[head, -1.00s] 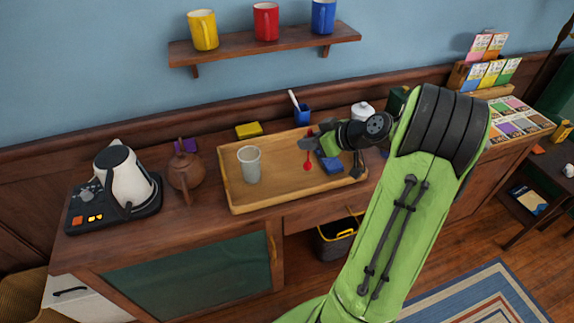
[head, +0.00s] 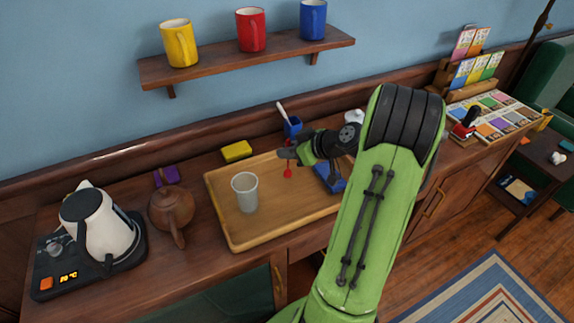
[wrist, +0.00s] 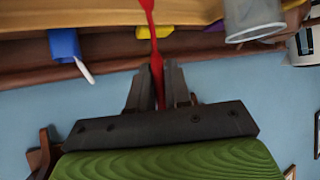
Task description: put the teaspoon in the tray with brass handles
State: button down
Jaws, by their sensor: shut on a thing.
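My gripper (head: 286,153) is shut on the red teaspoon (head: 287,172), which hangs bowl-down over the wooden tray (head: 235,243). In the wrist view the teaspoon (wrist: 153,35) runs out from between the fingers of my gripper (wrist: 160,85). The tray lies on the wooden cabinet top; its right end is partly hidden by my arm, and I cannot make out its handles. A grey cup (head: 245,192) stands in the tray's left part. A blue object (head: 330,178) is at the tray's right part, partly covered by my arm.
A brown teapot (head: 172,208) and a white kettle (head: 100,225) stand left of the tray. A yellow block (head: 236,151) and a blue pen holder (head: 292,126) stand behind it. A shelf (head: 250,57) with mugs hangs above. The tray's middle is clear.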

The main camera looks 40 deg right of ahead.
aim_at(288, 169)
jog(key=shift+a+f+b, duration=0.1)
jog(key=shift+f+b, duration=0.4)
jog(key=shift+f, duration=1.35)
jog(key=c, duration=1.1)
grip_release()
jog(key=shift+r, duration=0.1)
